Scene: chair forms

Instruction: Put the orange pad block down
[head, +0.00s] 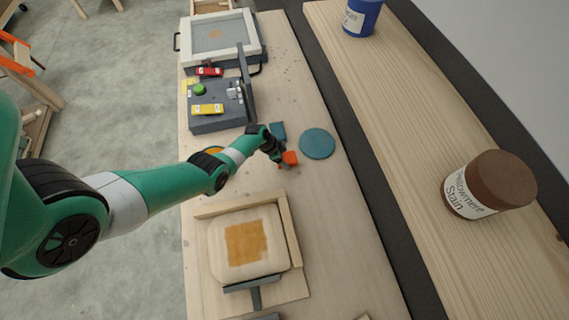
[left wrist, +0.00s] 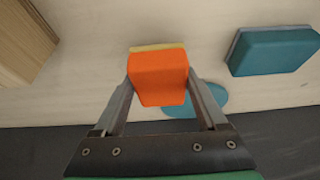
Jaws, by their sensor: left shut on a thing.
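The orange pad block (head: 290,158) is small and orange, with a yellowish layer on its far edge in the left wrist view (left wrist: 158,76). My left gripper (head: 280,157) is shut on it, with one finger on each side. In the left wrist view the fingers (left wrist: 160,88) hold it over the pale bench top. Whether the block touches the bench cannot be told. A round teal disc (head: 317,143) lies flat just right of the block in the head view. A teal pad block (head: 278,131) lies just behind it. My right gripper is not in view.
A chair seat form with an orange patch (head: 246,242) sits in a wooden frame nearer the front. A grey control box (head: 222,105) and a white-framed tray (head: 250,40) stand farther back. A stain jar (head: 490,185) stands on the shelf at right.

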